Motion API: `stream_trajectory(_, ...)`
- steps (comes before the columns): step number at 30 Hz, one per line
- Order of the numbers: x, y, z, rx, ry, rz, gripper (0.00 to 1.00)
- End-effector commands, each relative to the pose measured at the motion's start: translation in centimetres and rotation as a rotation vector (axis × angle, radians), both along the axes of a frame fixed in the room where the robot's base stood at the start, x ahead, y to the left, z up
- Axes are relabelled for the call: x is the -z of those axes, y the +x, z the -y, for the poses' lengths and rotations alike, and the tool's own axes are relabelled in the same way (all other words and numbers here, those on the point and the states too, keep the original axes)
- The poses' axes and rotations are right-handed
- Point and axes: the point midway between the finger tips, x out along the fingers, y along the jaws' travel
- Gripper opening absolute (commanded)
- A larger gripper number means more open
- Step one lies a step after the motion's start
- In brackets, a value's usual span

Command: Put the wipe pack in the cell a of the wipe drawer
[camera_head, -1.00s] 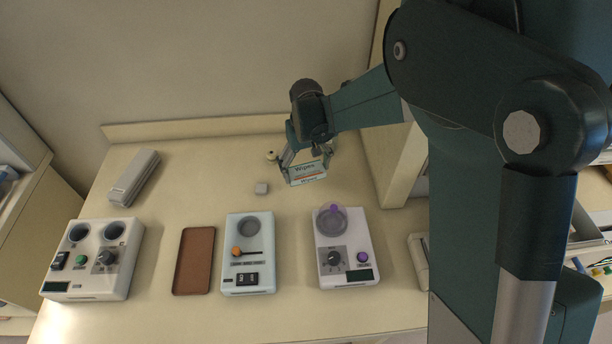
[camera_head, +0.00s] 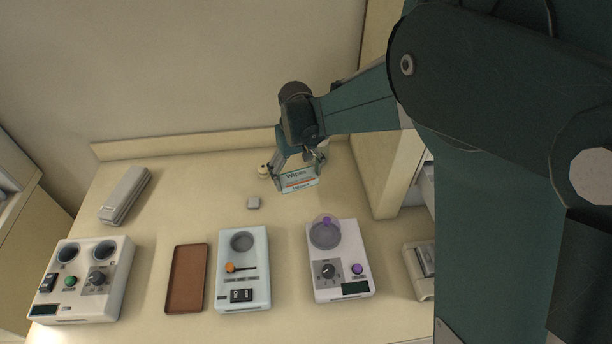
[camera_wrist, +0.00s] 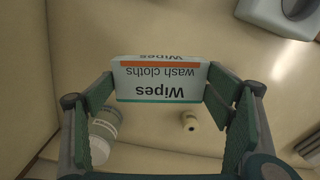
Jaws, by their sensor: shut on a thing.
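The wipe pack (camera_head: 298,180) is a white box with an orange stripe and the word Wipes. My gripper (camera_head: 298,174) is shut on it and holds it by its two sides over the back of the table. In the wrist view the pack (camera_wrist: 160,82) shows upside down between the two green finger pads of my gripper (camera_wrist: 158,88). Whether it touches the table cannot be told. I cannot make out the wipe drawer or its cell a in either view.
On the table (camera_head: 190,220) stand a white device with two wells (camera_head: 85,280), a brown tray (camera_head: 187,278), a pale blue device (camera_head: 243,268) and a white device with a purple knob (camera_head: 340,260).

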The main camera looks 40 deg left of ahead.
Motion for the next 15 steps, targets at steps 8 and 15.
stream_trajectory(8,-0.01,0.00,0.00,0.000,0.000,0.000,0.65)
stream_trajectory(15,-0.53,0.12,0.61,0.005,0.000,0.000,0.65)
